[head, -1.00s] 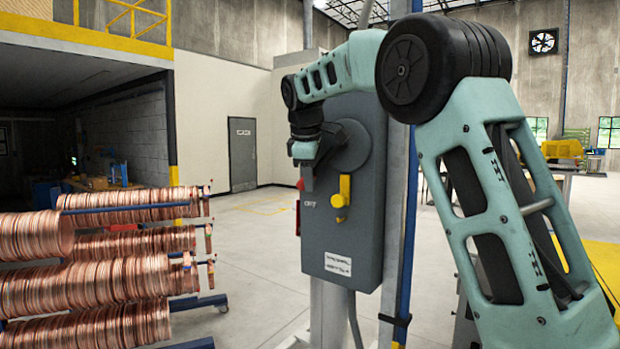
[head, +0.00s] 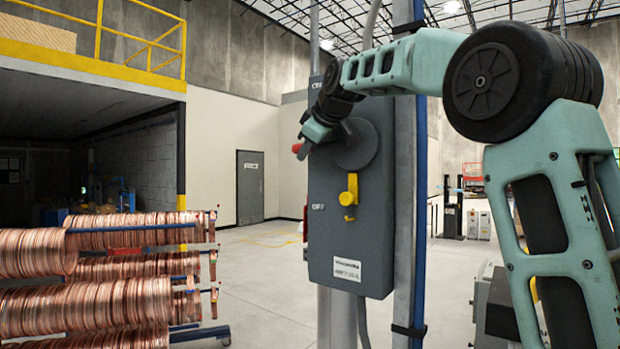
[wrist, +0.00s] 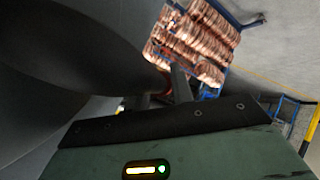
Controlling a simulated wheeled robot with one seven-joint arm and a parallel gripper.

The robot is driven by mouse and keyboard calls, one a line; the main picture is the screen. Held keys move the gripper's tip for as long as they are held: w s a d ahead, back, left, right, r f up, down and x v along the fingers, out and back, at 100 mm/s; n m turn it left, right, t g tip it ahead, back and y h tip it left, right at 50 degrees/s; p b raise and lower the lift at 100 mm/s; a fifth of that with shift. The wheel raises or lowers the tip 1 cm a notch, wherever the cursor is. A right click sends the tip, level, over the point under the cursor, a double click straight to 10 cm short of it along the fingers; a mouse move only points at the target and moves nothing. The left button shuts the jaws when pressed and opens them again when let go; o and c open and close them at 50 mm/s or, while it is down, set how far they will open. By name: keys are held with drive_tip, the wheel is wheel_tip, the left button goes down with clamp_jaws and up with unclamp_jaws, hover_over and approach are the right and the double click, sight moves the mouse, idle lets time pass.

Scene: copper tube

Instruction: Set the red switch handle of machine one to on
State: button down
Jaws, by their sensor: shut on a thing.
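The grey switch box (head: 375,235) of the machine stands on a post in the middle of the head view. A round dark hub (head: 358,146) sits on its front. The red handle tip (head: 297,148) sticks out left of the hub, about level with it, between the upper ON label (head: 316,84) and the lower OFF label (head: 317,207). My gripper (head: 302,150) is shut on the red handle, and its fingers hide most of it. In the wrist view my fingers (wrist: 160,98) are partly hidden behind a dark round part, with a small red patch (wrist: 163,79) between them.
A yellow latch (head: 350,192) sticks out of the box below the hub. A rack of copper coils (head: 110,265) stands at the left and also shows in the wrist view (wrist: 195,42). Open floor (head: 262,265) lies between rack and box.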

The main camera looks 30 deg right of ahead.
drive_tip(key=r+t+b, duration=0.1)
drive_tip(key=b, duration=0.1)
drive_tip(key=t+b, duration=0.1)
drive_tip(key=b, duration=0.1)
drive_tip(key=shift+s+d+r+m+t+b, duration=0.1)
drive_tip(key=shift+s+r+m+t+b, duration=0.05)
drive_tip(key=shift+r+m+t+b, duration=0.25)
drive_tip(key=r+t+b, duration=0.1)
drive_tip(key=b, duration=0.1)
drive_tip(key=r+t+y+b, duration=0.1)
drive_tip(key=b, duration=0.2)
drive_tip(key=shift+s+d+r+m, duration=0.1)
drive_tip(key=shift+s+m, duration=0.2)
drive_tip(key=shift+s, duration=0.05)
drive_tip(key=r+t+b, duration=0.1)
drive_tip(key=b, duration=0.1)
drive_tip(key=s+r+m+t+b, duration=0.1)
drive_tip(key=b, duration=0.1)
drive_tip(key=r+t+b, duration=0.1)
drive_tip(key=b, duration=0.1)
drive_tip(key=shift+s+d+r+t+b, duration=0.15)
drive_tip(key=shift+s+d+t+b, duration=0.15)
drive_tip(key=shift+t+b, duration=0.1)
drive_tip(key=shift+s+r+m+t+b, duration=0.2)
drive_tip(key=shift+r+m+t+b, duration=0.1)
drive_tip(key=shift+r+b, duration=0.15)
drive_tip(key=c, duration=1.3)
unclamp_jaws()
drive_tip(key=shift+o, duration=0.5)
drive_tip(key=shift+s, duration=0.1)
